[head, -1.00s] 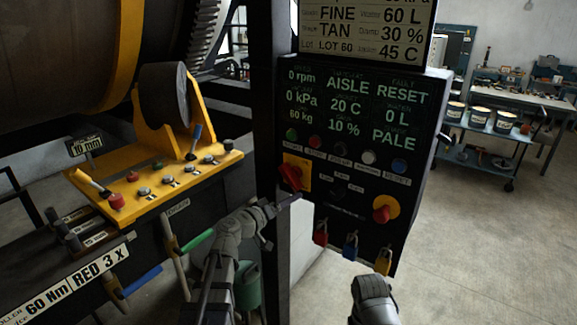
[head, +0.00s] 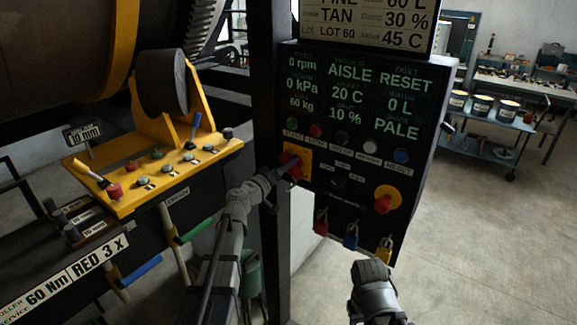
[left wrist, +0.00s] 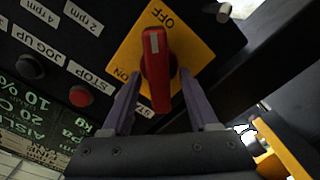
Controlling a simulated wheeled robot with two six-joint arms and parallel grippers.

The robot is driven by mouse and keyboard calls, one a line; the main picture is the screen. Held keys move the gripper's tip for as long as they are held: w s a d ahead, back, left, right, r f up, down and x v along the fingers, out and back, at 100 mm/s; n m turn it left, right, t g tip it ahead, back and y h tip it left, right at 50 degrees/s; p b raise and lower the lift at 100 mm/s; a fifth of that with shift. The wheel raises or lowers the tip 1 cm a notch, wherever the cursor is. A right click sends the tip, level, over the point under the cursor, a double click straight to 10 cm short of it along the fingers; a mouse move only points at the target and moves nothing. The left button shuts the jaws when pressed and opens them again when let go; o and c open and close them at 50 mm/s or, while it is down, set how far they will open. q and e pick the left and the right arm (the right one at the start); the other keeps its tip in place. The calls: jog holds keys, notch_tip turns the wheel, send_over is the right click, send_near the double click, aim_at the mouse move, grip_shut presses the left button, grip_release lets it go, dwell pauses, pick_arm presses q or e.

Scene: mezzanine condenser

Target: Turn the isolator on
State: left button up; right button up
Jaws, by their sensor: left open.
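The isolator is a red rotary handle (head: 289,160) on a yellow plate (head: 305,166) at the lower left of the black control panel. In the left wrist view the handle (left wrist: 155,68) stands roughly upright in the picture, its white-marked end near the top. The plate (left wrist: 187,50) reads OFF at the upper right and ON at the lower left. My left gripper (head: 281,174) is at the handle. Its open fingers (left wrist: 159,82) lie on either side of the handle, with gaps showing. My right gripper (head: 371,274) is low in the head view, its fingers not clear.
A second red knob on yellow (head: 383,204) is at the panel's lower right. Padlocks (head: 351,238) hang below. A row of buttons (head: 341,138) sits above the isolator. A dark post (head: 270,90) stands left of the panel, beside a yellow lever console (head: 125,207).

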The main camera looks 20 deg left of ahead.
pick_arm(q)
jog(key=shift+w+d, duration=0.15)
jog(key=shift+w, duration=0.35)
jog(key=shift+s, duration=0.1)
grip_shut()
